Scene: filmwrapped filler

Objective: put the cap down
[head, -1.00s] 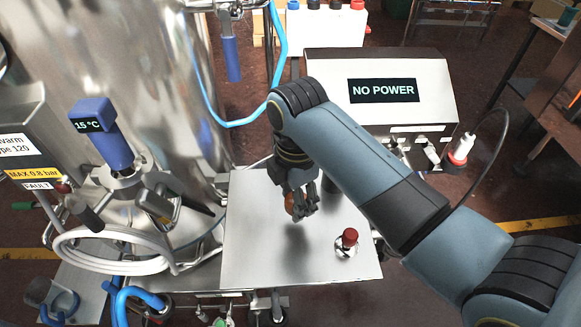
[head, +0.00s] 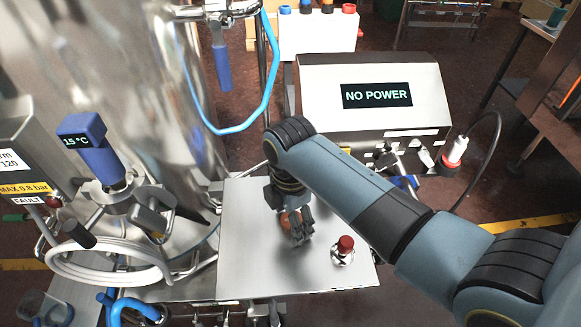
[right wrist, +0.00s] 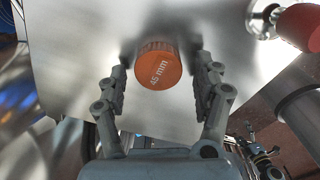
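The orange cap (right wrist: 158,68), marked 45 mm, is on the steel table top (right wrist: 75,70) between the fingers of my right gripper (right wrist: 162,82). Those fingers are spread, with a gap on each side of the cap. In the head view the right gripper (head: 298,228) is low over the table top (head: 245,265), and the cap (head: 285,221) shows only partly behind its fingers. My left gripper is in neither view.
A small metal fitting with a red top (head: 345,244) stands right of the gripper on the table. A box reading NO POWER (head: 376,95) is behind. A steel vessel (head: 120,90) and a coiled white hose (head: 105,268) are at left. The table's front left is bare.

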